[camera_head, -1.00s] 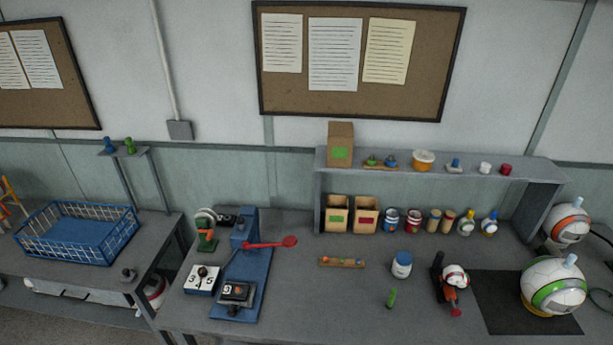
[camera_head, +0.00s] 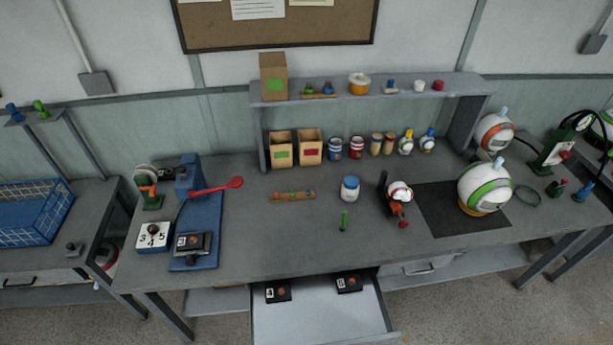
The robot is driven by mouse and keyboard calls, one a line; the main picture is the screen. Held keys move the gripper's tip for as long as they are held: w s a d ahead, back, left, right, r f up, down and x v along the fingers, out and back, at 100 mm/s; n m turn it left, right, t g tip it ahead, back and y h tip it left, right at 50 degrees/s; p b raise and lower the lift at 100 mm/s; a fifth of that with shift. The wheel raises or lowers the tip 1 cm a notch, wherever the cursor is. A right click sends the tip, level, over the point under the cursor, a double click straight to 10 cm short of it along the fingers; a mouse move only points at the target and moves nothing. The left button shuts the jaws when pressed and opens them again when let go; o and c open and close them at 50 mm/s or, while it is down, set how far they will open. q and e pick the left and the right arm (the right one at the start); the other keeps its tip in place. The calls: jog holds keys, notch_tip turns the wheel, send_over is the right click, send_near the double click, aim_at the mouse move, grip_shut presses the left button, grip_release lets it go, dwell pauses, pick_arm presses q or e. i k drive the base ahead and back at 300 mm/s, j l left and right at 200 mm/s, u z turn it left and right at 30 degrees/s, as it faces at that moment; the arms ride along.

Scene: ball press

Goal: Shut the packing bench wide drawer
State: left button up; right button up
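The wide drawer (camera_head: 320,317) stands open under the front edge of the packing bench (camera_head: 270,235). Its pale interior shows, and its front lies at or past the bottom edge of the view. Two dark numbered blocks, one on the left (camera_head: 278,292) and one on the right (camera_head: 349,284), lie inside it near the bench. Neither my left nor my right gripper is in view.
A blue press (camera_head: 200,225) with a red lever stands at the bench's left. A closed drawer (camera_head: 432,266) is to the right of the open one. Floor shows below.

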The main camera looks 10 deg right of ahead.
aim_at(316, 314)
jog(key=k+l+z, duration=0.15)
jog(key=k+l, duration=0.4)
jog(key=k+l+u, duration=0.1)
jog(key=l, duration=0.25)
